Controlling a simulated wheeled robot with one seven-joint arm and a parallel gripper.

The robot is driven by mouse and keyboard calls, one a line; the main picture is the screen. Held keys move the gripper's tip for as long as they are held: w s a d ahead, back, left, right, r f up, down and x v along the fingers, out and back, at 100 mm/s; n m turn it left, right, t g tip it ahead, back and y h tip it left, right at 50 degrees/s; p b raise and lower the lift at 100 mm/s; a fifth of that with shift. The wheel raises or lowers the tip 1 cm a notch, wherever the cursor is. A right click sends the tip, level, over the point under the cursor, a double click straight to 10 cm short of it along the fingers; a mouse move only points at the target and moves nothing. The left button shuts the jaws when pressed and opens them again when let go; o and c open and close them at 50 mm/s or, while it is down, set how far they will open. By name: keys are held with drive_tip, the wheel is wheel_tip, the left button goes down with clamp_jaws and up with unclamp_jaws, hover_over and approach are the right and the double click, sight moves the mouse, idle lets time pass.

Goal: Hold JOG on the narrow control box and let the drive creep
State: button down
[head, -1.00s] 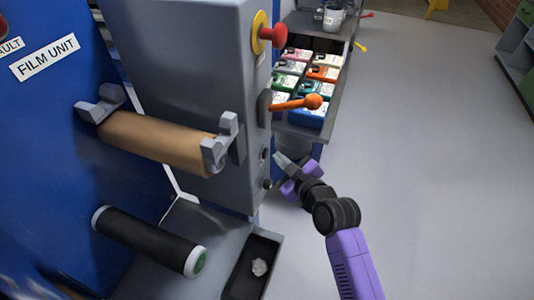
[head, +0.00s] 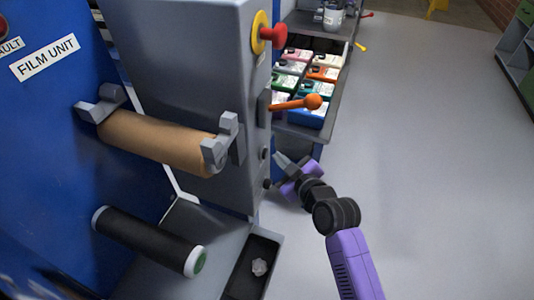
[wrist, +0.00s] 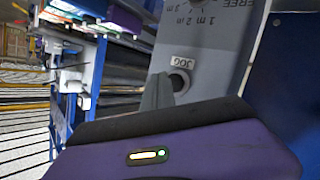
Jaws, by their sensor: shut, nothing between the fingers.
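The narrow control box (head: 225,90) is a tall grey housing beside the blue film unit. Its narrow side carries a red knob on a yellow collar (head: 268,36), an orange-tipped lever (head: 300,102) and small dark buttons low down. In the wrist view, the JOG label (wrist: 183,62) shows upside down beside a dark round button (wrist: 180,82) in a pale ring. My gripper (head: 280,160) is shut and empty, its grey tips close to this lower part of the box. The fingers (wrist: 158,94) overlap the button's edge in the wrist view; I cannot tell whether they touch it.
A brown roller (head: 160,142) rests in grey brackets, with a black roller (head: 150,240) below. A dark tray (head: 250,268) holds a crumpled pale scrap. A drawer of coloured boxes (head: 308,80) stands behind the lever. The floor to the right is clear.

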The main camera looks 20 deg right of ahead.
drive_tip(key=shift+w+a, duration=0.15)
drive_tip(key=shift+w+a, duration=0.1)
drive_tip(key=shift+a, duration=0.05)
drive_tip(key=shift+w+a, duration=0.3)
drive_tip(key=shift+a, duration=0.15)
idle(2.3)
idle(1.4)
drive_tip(key=shift+s+d, duration=0.55)
drive_tip(key=shift+d, duration=0.2)
drive_tip(key=shift+d, duration=0.1)
drive_tip(key=s+d, duration=0.1)
drive_tip(key=d, duration=0.1)
drive_tip(key=s+d+b, duration=0.1)
drive_tip(key=s+d, duration=0.1)
idle(0.6)
